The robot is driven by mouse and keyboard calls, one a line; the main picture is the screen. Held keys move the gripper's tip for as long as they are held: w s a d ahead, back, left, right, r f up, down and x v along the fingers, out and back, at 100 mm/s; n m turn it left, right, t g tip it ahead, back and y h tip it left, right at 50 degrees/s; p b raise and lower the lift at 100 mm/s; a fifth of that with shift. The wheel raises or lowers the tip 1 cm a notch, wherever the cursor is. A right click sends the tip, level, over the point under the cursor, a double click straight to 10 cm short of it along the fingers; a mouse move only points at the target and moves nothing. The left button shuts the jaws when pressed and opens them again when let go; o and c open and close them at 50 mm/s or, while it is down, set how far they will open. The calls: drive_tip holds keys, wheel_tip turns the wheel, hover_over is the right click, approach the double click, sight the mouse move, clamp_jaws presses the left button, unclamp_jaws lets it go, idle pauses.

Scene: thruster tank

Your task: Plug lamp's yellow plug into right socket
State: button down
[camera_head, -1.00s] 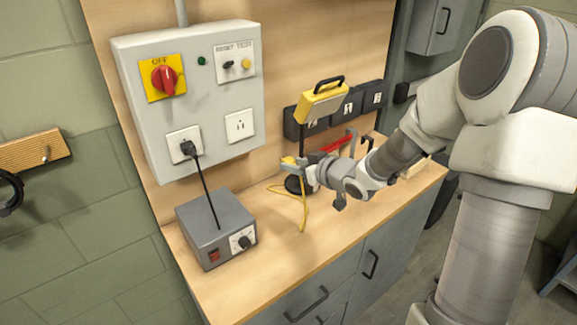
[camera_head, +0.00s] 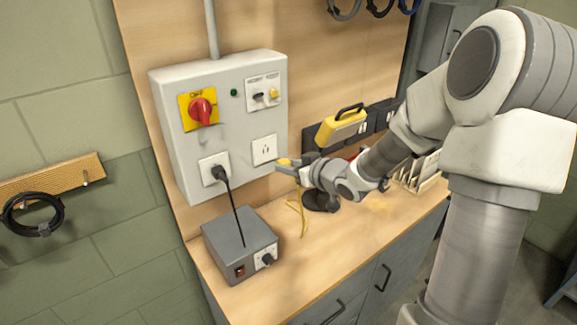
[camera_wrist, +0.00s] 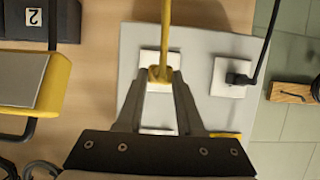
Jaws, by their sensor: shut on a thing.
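My gripper (camera_head: 284,164) is shut on the yellow plug (camera_wrist: 160,75), whose yellow cord rises out of the top of the wrist view. The right socket (camera_head: 264,150) is an empty white plate on the grey panel box. My gripper is just right of it and slightly lower in the head view. In the wrist view the socket plate (camera_wrist: 147,66) shows behind the plug, partly hidden by it. I cannot tell whether plug and socket touch; they look apart in the head view. The yellow lamp (camera_head: 341,127) stands on the bench behind my arm.
The left socket (camera_head: 214,169) holds a black plug, its cord running down to a grey box (camera_head: 240,245) on the bench. A red rotary switch (camera_head: 202,111) sits above. A wooden rack (camera_head: 418,177) stands at right.

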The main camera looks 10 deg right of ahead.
drive_tip(key=shift+w+a, duration=0.1)
drive_tip(key=shift+w, duration=0.05)
drive_tip(key=shift+w+a+b, duration=0.25)
drive_tip(key=shift+w+a, duration=0.1)
drive_tip(key=shift+w, duration=0.45)
drive_tip(key=shift+w+a+b, duration=0.3)
drive_tip(key=shift+w, duration=0.5)
drive_tip(key=shift+w+a+b, duration=0.25)
drive_tip(key=shift+w+a, duration=0.1)
drive_tip(key=shift+w, duration=0.45)
drive_tip(key=shift+w+a, duration=0.1)
drive_tip(key=shift+w, duration=0.05)
drive_tip(key=shift+p, duration=0.4)
drive_tip(key=shift+w+a, duration=0.2)
drive_tip(key=shift+w, duration=0.35)
idle(0.6)
drive_tip(key=shift+c, duration=2.3)
unclamp_jaws()
drive_tip(key=shift+r, duration=0.1)
